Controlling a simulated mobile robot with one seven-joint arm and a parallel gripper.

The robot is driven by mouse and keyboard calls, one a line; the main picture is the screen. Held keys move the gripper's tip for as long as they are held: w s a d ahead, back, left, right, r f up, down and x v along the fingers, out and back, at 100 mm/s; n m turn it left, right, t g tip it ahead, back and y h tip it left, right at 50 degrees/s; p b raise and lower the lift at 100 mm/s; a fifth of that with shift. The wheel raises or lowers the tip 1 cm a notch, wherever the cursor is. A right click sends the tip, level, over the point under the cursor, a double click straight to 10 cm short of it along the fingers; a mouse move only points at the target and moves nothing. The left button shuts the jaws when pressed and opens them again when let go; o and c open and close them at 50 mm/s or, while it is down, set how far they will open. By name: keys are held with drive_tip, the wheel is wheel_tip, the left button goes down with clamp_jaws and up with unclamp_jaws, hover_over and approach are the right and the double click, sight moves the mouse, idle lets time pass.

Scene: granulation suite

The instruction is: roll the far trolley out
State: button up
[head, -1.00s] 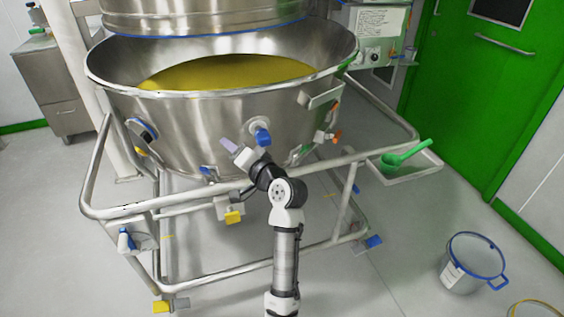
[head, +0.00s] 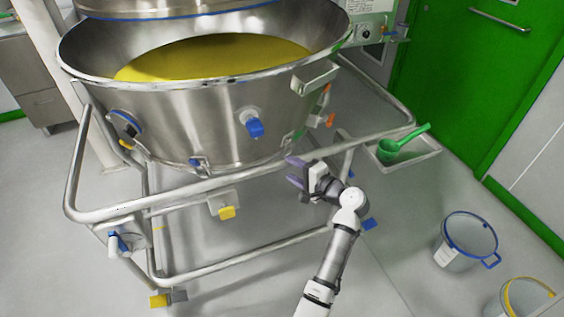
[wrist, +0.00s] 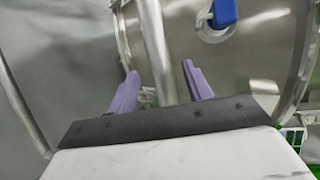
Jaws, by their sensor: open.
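The trolley is a tubular steel frame (head: 205,188) carrying a large steel bowl (head: 190,118) with yellow powder (head: 210,58) inside. My gripper (head: 291,170) is at the trolley's front rail, right of its middle. In the wrist view my gripper's two purple fingers (wrist: 160,80) are apart, with nothing held. The rail (wrist: 154,45) runs lengthwise in that view, in line with the gap between the fingers. I cannot tell whether the fingers touch it. A blue-handled valve (head: 254,127) on the bowl shows above my gripper, and also in the wrist view (wrist: 224,12).
A green scoop (head: 400,143) lies on a side tray (head: 425,160) at the frame's right. A blue-rimmed bucket (head: 465,243) and a yellow-rimmed bucket (head: 525,298) stand on the floor at right. A green door (head: 470,80) is behind. Yellow and blue pedals sit low on the frame.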

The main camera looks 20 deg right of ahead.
sight(286, 166)
drive_tip(key=shift+x, duration=2.65)
clamp_jaws()
